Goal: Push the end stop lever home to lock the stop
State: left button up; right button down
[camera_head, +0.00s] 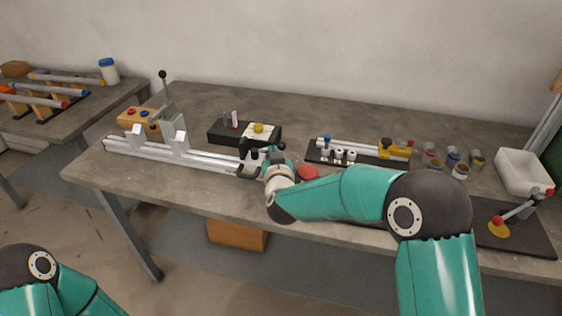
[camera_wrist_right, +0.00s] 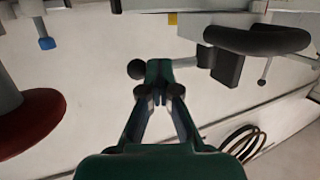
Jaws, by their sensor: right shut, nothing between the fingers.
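My right gripper (camera_head: 262,160) is at the right end of the pale rail jig (camera_head: 150,152), over the dark end stop parts (camera_head: 245,169). In the right wrist view its fingers (camera_wrist_right: 158,88) are together and empty. Just beyond them a lever with a black ball knob (camera_wrist_right: 136,68) and a thin grey rod (camera_wrist_right: 186,62) runs sideways to a dark block (camera_wrist_right: 225,68). The fingertips overlap the rod in the picture; I cannot tell whether they touch it. The lever is mostly hidden in the head view. Only my left arm shows; its gripper is out of view.
A clamp with a tall black-knobbed lever (camera_head: 163,75) stands at the rail's left. A black ring (camera_wrist_right: 258,40) is beside the dark block. A red disc (camera_head: 307,172) lies right of my gripper. Black fixtures (camera_head: 216,131), several small cups and a white bin (camera_head: 522,172) stand farther off.

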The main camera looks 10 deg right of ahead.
pick_arm(q)
jog(key=shift+f, duration=0.4)
pick_arm(e)
jog(key=shift+w+d, duration=0.4)
jog(key=shift+w, duration=0.25)
